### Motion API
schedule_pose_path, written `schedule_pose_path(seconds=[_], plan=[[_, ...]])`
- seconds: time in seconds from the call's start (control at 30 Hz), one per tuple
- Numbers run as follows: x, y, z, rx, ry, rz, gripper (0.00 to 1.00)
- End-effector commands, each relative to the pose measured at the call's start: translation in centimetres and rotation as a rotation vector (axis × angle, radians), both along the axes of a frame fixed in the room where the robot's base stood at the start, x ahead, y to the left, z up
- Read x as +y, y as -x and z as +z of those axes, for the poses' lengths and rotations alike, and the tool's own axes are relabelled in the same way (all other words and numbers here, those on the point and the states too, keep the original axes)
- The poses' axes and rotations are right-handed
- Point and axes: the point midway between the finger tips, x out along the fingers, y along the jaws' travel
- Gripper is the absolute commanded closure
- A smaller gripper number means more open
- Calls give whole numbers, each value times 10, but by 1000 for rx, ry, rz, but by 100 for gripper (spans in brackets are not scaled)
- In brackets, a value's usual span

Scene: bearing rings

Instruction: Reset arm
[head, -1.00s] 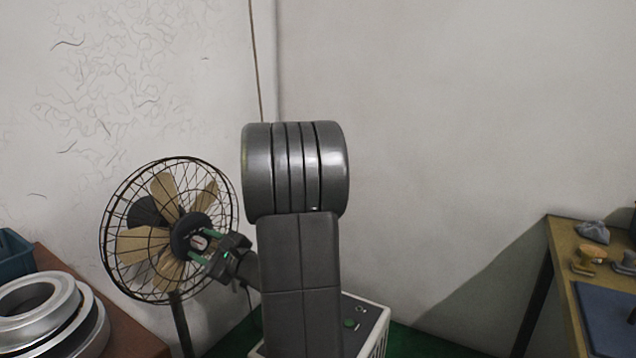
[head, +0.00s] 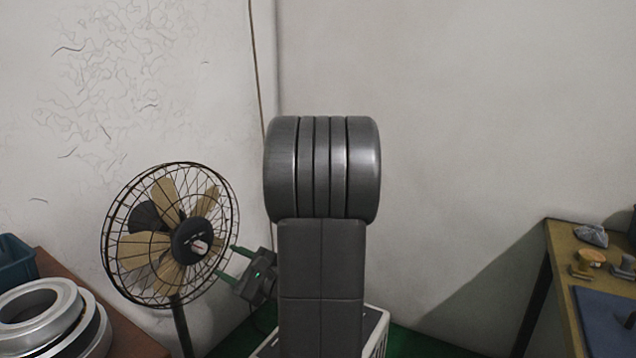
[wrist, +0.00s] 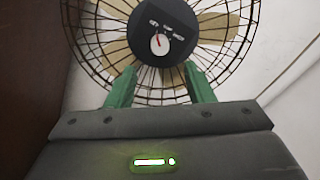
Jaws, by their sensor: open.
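My gripper (head: 228,262) shows in the head view just left of my arm, with its green fingers spread apart and pointing left toward the fan. In the wrist view my gripper (wrist: 162,90) is open and empty, with the two green fingers apart. Behind the fingers is the fan's dark hub and wire cage. No object is between the fingers. Part of the gripper's wrist side is hidden behind my arm in the head view.
A standing fan (head: 170,237) is close to my gripper. Stacked metal bearing rings (head: 88,325) sit on a brown table at left, beside a blue bin (head: 14,262). A wooden table (head: 560,262) with small items and a blue mat (head: 607,320) stands at right. A white box is partly hidden behind my arm.

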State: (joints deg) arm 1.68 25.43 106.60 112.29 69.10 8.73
Motion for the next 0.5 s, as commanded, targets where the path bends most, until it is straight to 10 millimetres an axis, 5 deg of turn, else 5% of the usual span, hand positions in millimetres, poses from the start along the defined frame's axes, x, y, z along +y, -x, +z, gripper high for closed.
schedule_pose_path(seconds=[0.33, 0.5], plan=[[-45, 28, 0, 1, 0, -3, 52], [-20, 14, -2, -1, 0, 5, 52]])
